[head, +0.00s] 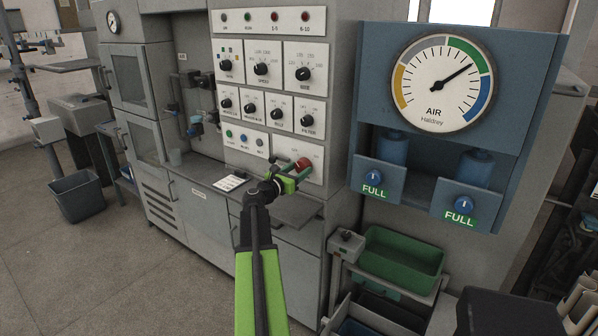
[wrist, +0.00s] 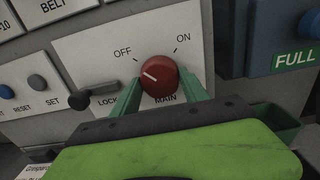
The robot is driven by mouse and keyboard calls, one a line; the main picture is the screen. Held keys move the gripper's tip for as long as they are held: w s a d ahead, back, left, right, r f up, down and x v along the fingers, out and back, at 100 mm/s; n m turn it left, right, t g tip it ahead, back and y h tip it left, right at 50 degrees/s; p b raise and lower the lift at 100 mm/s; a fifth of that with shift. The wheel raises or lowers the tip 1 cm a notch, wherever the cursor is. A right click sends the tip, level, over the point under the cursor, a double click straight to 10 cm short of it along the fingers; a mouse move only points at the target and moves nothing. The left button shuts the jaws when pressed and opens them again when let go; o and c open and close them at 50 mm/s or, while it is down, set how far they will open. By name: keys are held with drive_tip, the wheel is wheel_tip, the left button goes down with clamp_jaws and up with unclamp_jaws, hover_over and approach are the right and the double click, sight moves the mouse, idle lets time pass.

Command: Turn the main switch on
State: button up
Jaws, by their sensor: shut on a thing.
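The main switch is a round red knob (head: 303,163) low on the right of the grey control panel. In the wrist view the red knob (wrist: 160,74) sits on a white plate with OFF at upper left, ON at upper right and MAIN below. Its short white mark points left and slightly up, on the OFF side. My gripper (wrist: 160,88) has one green finger on each side of the knob and is shut on it. In the head view my gripper (head: 294,172) reaches the knob from below left and partly covers its plate.
A dark lock lever (wrist: 92,93) sits just left of the knob. A blue air-gauge unit (head: 540,55) stands close on the right. A green bin (head: 400,258) is below right. A small shelf with a paper (head: 231,182) lies left of my gripper.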

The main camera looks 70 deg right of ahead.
drive_tip(key=shift+w+d+r, duration=0.1)
drive_tip(key=shift+d+r, duration=0.05)
drive_tip(key=shift+d, duration=0.05)
drive_tip(key=shift+d+m, duration=0.1)
drive_tip(key=shift+m, duration=0.5)
drive_tip(key=m, duration=0.7)
drive_tip(key=shift+m, duration=0.3)
drive_tip(key=m, duration=0.5)
drive_tip(key=shift+w, duration=0.1)
drive_tip(key=shift+d+m, duration=0.1)
drive_tip(key=shift+m, duration=1.9)
drive_tip(key=o, duration=1.4)
drive_tip(key=shift+c, duration=0.2)
